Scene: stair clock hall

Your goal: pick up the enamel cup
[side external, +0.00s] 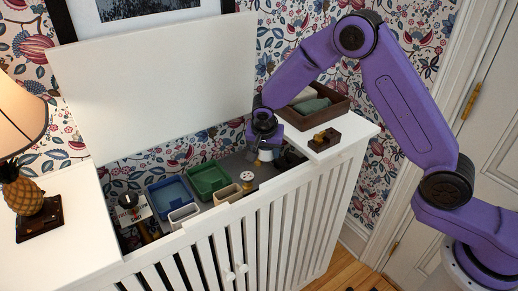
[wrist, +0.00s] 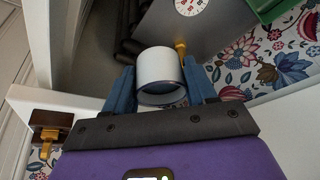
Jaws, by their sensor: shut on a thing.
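The enamel cup (wrist: 157,66) is white with a dark blue rim. In the wrist view it sits between the two blue fingers of my gripper (wrist: 163,84), which are shut on it from both sides. In the side view my gripper (side external: 266,144) reaches down into the right part of the open white cabinet (side external: 295,190). A small white part of the cup (side external: 265,155) shows below the fingers there. Whether the cup touches the surface under it cannot be told.
A raised white lid (side external: 150,85) stands behind the opening. Left of my gripper are a green tray (side external: 208,178), a blue tray (side external: 170,196) and a white dial (side external: 247,176). A brown box (side external: 335,103) and a small wooden block (side external: 324,144) stand on the right top.

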